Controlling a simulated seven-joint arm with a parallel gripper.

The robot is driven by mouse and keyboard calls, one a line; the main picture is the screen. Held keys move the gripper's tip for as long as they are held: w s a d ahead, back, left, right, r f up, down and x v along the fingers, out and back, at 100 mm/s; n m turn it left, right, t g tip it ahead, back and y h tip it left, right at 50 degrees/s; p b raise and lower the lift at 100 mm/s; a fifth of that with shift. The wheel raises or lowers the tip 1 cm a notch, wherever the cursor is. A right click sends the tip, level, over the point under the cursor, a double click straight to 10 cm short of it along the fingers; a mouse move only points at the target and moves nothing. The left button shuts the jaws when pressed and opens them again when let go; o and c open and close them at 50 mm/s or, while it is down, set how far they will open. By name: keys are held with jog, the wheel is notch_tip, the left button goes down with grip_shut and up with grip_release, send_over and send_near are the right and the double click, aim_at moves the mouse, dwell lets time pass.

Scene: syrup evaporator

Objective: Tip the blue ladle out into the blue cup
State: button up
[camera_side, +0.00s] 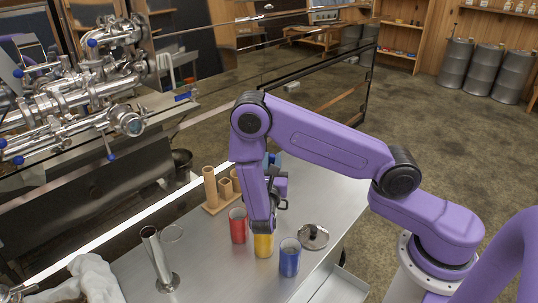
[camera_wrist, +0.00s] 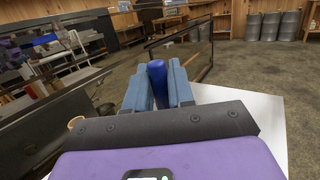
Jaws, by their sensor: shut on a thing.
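The blue cup (camera_side: 289,262) stands upright on the metal table, at the right of a row with the yellow cup (camera_side: 263,246) and the red cup (camera_side: 238,228). In the wrist view my gripper (camera_wrist: 158,72) is shut on the blue handle of the ladle (camera_wrist: 157,76), between its two grey-blue fingers. The ladle's bowl does not show, and I cannot tell whether it holds anything. In the side view my arm mostly hides the gripper; a bit of blue shows behind it, above the table and farther back than the cups.
A wooden stand with tubes (camera_side: 210,188) is behind the red cup. A round lid (camera_side: 314,236) lies right of the cups. A metal cylinder (camera_side: 155,256) and white cloth (camera_side: 88,280) are at the left. A glass rail runs behind; the table's right rear is fairly clear.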

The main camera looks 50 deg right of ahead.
jog(key=s+a+r+n+t+y, duration=0.3)
jog(key=s+n+t+y, duration=0.5)
jog(key=s+y, duration=0.4)
jog(key=shift+s+r+n, duration=0.2)
jog(key=shift+s+n, duration=0.1)
jog(key=shift+s, duration=0.05)
dwell(0.7)
jog(key=shift+a, duration=0.15)
jog(key=w+a+f+n+g+y, duration=0.1)
jog(key=w+a+f+n+y, duration=0.2)
jog(key=a+f+n, duration=1)
jog(key=shift+a+n+y, duration=0.3)
jog(key=shift+a+n, duration=0.65)
jog(key=shift+n, duration=1.85)
dwell(2.4)
